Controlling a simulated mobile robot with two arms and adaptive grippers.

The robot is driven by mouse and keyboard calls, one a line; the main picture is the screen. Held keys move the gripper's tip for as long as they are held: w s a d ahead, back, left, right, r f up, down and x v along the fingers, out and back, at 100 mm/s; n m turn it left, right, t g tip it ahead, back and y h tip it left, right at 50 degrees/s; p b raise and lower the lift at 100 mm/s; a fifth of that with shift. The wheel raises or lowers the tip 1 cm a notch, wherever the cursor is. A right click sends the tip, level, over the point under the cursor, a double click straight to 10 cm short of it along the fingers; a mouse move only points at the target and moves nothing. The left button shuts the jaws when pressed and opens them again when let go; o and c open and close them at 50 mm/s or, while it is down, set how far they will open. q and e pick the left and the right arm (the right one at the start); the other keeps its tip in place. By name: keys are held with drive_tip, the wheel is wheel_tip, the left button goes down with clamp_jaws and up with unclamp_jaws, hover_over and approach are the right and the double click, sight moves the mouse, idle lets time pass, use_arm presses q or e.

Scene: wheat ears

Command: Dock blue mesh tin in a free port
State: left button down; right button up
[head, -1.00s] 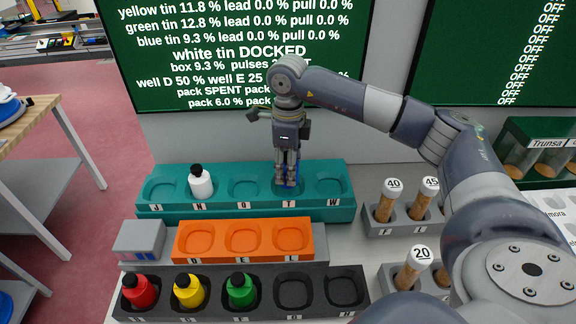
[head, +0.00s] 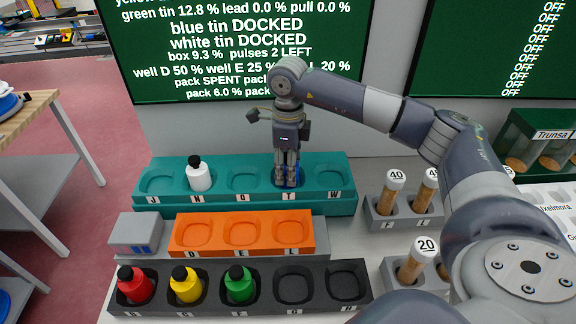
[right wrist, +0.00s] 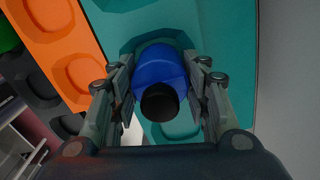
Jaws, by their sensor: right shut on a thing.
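The blue tin (right wrist: 160,68) with a black cap stands between the fingers of my right gripper (right wrist: 160,95) in the right wrist view. In the head view my right gripper (head: 287,182) points down at port T of the teal dock (head: 240,206), shut on the blue tin (head: 298,174), which is mostly hidden by the fingers. The tin sits in that port. A white tin (head: 199,177) with a black cap stands in port N. Ports J, Q and W look empty. The screen (head: 240,50) reads "blue tin DOCKED" and "white tin DOCKED". My left gripper is not in view.
An orange tray (head: 242,252) with empty wells is in front of the dock. A black rack (head: 240,310) holds red (head: 133,284), yellow (head: 185,284) and green (head: 238,284) tins, with two empty places. Grey holders with corked tubes (head: 391,190) stand right.

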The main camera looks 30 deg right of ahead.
drive_tip(key=o, duration=1.4)
drive_tip(key=shift+c, duration=0.2)
drive_tip(key=shift+r, duration=0.1)
wheel_tip(320, 180, up, 12)
drive_tip(key=shift+f, duration=0.1)
